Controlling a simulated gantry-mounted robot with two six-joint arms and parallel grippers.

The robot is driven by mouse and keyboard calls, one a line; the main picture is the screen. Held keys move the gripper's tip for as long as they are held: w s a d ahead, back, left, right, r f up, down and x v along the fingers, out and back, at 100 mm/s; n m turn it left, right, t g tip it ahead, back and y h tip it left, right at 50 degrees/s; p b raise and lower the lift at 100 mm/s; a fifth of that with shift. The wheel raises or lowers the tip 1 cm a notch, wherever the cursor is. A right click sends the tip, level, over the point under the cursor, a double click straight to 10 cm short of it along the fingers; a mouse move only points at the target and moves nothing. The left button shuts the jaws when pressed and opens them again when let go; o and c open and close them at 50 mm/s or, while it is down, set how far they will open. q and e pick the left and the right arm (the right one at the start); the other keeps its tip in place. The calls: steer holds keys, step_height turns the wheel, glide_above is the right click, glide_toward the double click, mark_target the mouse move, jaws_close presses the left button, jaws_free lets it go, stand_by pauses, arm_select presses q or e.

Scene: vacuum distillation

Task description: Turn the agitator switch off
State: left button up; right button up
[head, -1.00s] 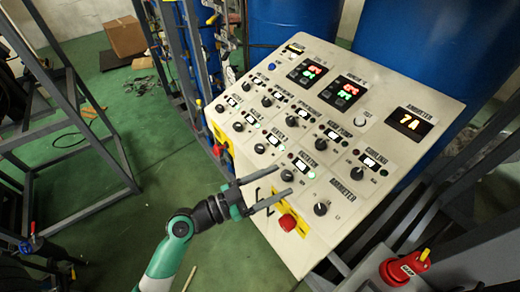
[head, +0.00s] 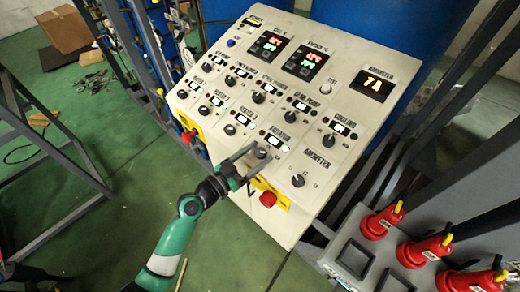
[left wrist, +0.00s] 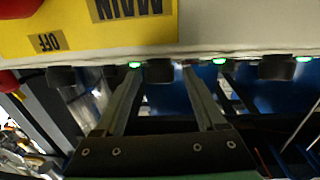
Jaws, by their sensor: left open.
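The agitator switch (head: 260,153) is a black rotary knob in the lower row of the sloped white control panel (head: 335,160), below its label and a small lit display. A green lamp glows beside that display. My left gripper (head: 256,157) is open, with its two fingers at the agitator knob, one to each side. In the left wrist view the open fingers (left wrist: 160,72) reach up to a dark knob (left wrist: 158,73) between their tips. I cannot tell whether they touch it. The knob's pointer is partly hidden. My right gripper is not in view.
Other black knobs sit close by, including the ammeter knob (head: 298,180). A red button (head: 267,199) on a yellow plate lies just below the agitator. Red plugs (head: 377,223) stand on a grey box at the right.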

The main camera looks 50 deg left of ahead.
arm_select(q)
steer(key=shift+w, duration=0.75)
steer(key=shift+c, duration=0.3)
